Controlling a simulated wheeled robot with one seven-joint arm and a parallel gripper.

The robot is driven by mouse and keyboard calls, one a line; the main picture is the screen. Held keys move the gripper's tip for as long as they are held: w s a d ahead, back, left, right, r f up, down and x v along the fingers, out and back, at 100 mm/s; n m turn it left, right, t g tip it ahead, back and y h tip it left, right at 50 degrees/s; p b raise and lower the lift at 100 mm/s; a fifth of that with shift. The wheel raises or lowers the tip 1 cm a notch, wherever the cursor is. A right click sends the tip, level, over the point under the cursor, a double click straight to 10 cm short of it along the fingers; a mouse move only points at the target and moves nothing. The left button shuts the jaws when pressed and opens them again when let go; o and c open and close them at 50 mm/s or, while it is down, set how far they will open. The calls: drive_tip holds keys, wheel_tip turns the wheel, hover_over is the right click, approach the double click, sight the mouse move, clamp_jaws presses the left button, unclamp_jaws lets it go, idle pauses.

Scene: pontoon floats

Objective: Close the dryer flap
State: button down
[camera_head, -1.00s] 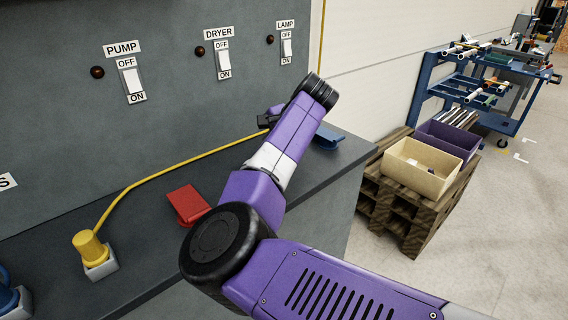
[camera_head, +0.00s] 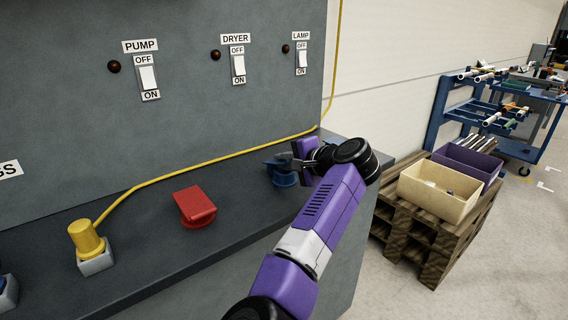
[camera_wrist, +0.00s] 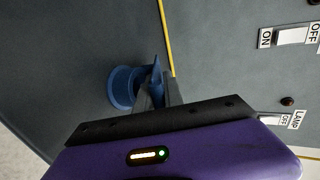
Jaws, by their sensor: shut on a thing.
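A blue round fitting (camera_head: 282,178) with a hinged blue flap sits near the right end of the grey bench. No label on it is readable. My gripper (camera_head: 290,161) reaches it from the right, partly hiding it. In the wrist view, the fitting's round blue ring (camera_wrist: 121,88) shows an open mouth. The blue flap (camera_wrist: 156,73) stands up beside the ring, and my gripper (camera_wrist: 158,92) is shut on it. The lower part of the flap is hidden by the fingers.
A red flap fitting (camera_head: 196,206) and a yellow plug in a grey socket (camera_head: 95,264) stand farther left on the bench. A yellow cable (camera_head: 190,170) runs behind the blue fitting. The wall holds PUMP, DRYER (camera_head: 238,66) and LAMP switches. Boxes on pallets (camera_head: 440,192) stand right.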

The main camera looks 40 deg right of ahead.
drive_tip(key=c, duration=1.7)
unclamp_jaws()
drive_tip(key=shift+o, duration=0.4)
drive_tip(key=shift+f, duration=0.15)
